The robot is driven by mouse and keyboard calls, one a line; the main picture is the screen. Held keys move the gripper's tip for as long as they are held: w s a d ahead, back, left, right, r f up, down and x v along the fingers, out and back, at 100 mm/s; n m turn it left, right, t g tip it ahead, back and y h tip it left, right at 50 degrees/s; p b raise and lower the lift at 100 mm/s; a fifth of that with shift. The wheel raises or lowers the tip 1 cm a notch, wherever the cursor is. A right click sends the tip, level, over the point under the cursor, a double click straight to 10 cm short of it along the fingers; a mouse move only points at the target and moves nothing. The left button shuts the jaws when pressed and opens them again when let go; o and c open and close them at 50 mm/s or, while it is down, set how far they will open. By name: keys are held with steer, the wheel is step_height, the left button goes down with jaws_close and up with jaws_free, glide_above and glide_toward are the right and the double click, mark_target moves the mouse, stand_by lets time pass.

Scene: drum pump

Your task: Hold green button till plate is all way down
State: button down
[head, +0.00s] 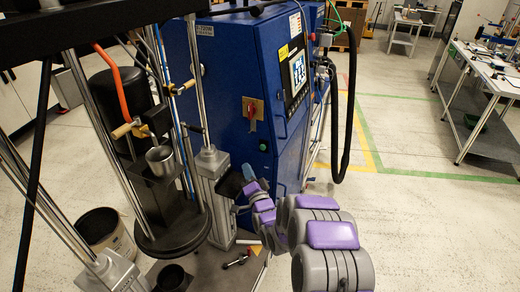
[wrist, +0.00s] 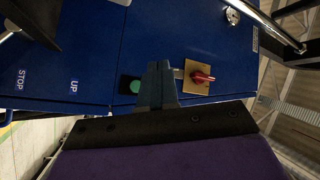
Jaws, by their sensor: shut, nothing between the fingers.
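In the wrist view a round green button (wrist: 135,87) sits on the blue cabinet front, just left of my fingers. My gripper (wrist: 158,72) is shut and empty, its fingertips pointing at the cabinet beside the button. Whether they touch anything cannot be told. In the head view my gripper (head: 249,174) is low in front of the cabinet, by the metal column. A small green round spot (head: 263,147) shows on the cabinet above it. The black round plate (head: 172,238) hangs low between the upright rods. The gap under it is unclear.
The blue cabinet (head: 228,70) carries a red rotary switch (head: 251,110), also in the wrist view (wrist: 201,77). Labels UP (wrist: 74,85) and STOP (wrist: 20,80) lie left of the button. Floor is open at right.

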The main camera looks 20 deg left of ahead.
mark_target(263, 148)
steer(key=w+d+b, duration=0.1)
steer(key=w, duration=0.7)
steer(key=shift+w+d, duration=0.2)
steer(key=shift+w, duration=0.2)
steer(key=shift+a, duration=0.25)
steer(key=shift+d+r, duration=0.1)
steer(key=shift+d, duration=0.1)
steer(key=shift+w, duration=0.1)
stand_by(1.4)
steer(key=shift+w, duration=0.25)
